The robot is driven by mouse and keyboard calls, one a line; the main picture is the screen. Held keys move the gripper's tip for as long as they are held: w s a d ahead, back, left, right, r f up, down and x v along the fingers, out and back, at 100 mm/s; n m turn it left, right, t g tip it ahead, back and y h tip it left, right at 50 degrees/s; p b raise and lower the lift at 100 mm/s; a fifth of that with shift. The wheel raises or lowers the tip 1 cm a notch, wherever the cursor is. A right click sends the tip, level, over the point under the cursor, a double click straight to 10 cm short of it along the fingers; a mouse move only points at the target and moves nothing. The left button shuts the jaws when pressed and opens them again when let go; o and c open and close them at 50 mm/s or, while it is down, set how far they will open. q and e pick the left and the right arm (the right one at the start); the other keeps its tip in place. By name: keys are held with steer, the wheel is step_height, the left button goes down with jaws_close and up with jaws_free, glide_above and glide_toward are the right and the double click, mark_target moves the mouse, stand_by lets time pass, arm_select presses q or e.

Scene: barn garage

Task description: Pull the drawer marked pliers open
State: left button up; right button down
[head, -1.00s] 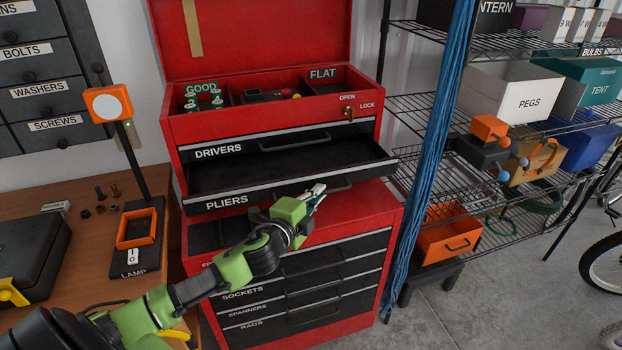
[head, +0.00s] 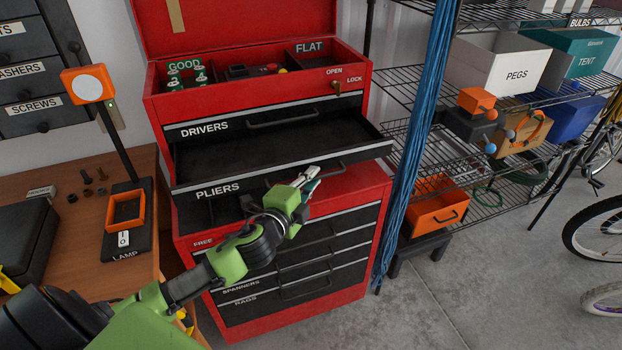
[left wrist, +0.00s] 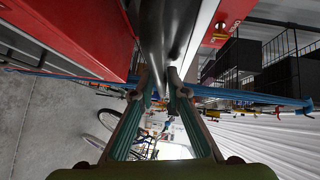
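The drawer marked pliers (head: 290,172) sticks well out of the red tool chest (head: 155,110), below the shut drawer marked drivers (head: 263,120). Its dark inside (head: 270,150) shows and looks empty. My left gripper (head: 311,180) is at the front of the pliers drawer, at its handle (head: 328,170). In the left wrist view, the fingers of my left gripper (left wrist: 166,82) close in on both sides of the dark handle bar (left wrist: 168,40). The fingers partly hide the handle in the head view. My right gripper is not in view.
A lamp (head: 127,205) stands on the wooden bench (head: 85,270) at left. A blue rope bundle (head: 425,110) hangs right of the chest, before wire shelves (head: 400,70). An orange drawer box (head: 437,212) sits low there.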

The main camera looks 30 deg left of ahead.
arm_select(q)
steer(key=s+r, duration=0.1)
steer(key=s, duration=1.1)
steer(key=shift+d+r, duration=0.35)
steer(key=shift+d, duration=0.05)
steer(key=shift+w, duration=0.1)
